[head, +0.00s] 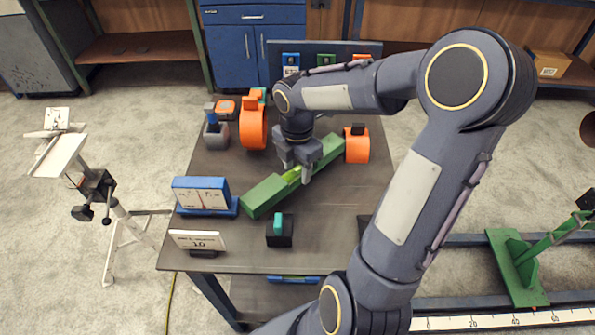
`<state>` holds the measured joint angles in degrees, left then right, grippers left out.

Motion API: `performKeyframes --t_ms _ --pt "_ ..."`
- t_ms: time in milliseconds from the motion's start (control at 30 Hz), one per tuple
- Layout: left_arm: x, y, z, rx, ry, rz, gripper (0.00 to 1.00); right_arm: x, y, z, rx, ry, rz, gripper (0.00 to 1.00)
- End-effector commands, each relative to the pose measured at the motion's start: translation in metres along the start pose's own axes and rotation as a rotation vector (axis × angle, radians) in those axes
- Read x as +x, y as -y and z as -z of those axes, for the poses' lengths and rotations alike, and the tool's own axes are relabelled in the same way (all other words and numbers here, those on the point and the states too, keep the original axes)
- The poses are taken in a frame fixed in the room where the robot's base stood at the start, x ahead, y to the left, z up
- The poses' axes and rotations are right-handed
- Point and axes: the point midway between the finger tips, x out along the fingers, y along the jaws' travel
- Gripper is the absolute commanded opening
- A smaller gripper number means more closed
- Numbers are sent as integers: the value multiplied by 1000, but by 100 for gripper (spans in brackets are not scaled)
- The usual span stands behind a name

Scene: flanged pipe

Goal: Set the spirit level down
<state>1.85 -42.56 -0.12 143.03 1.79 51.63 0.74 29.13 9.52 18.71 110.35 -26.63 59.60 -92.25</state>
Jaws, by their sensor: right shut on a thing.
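The spirit level (265,195) is a long green bar with a bright yellow-green part at its middle. It lies slantwise over the dark table (335,225), from lower left to upper right. My right gripper (294,171) points down over its middle and is shut on it, one finger on each side. Whether its underside touches the table I cannot tell. The gripper and wrist hide part of the bar's middle. My left gripper is not in view.
A blue-framed gauge (200,195) stands close to the bar's left end, and a black block with a teal top (280,232) just below it. An orange clamp-like piece (357,146) is near the far end. Another orange ring (252,127) stands behind. A sign (197,240) is at front left.

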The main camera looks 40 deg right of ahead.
Motion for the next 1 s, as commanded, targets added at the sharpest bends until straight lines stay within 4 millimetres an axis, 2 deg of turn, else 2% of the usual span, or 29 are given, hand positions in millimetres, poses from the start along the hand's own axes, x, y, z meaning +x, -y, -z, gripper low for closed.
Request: performKeyframes --t_ms 33,100,467,500,600,633,867,1000 --pt "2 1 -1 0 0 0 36 9 0 0 0 0 1 6" --pt "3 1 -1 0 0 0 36 14 0 0 0 -1 0 6" --pt "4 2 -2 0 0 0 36 18 0 0 0 0 -2 6" --pt "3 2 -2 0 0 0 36 17 0 0 0 0 -1 49" --pt "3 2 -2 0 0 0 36 17 0 0 0 0 -1 62" --pt "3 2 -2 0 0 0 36 17 0 0 0 0 -1 65" --pt "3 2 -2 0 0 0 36 17 1 0 0 0 -1 65" --pt "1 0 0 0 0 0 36 10 0 0 0 1 -2 65"
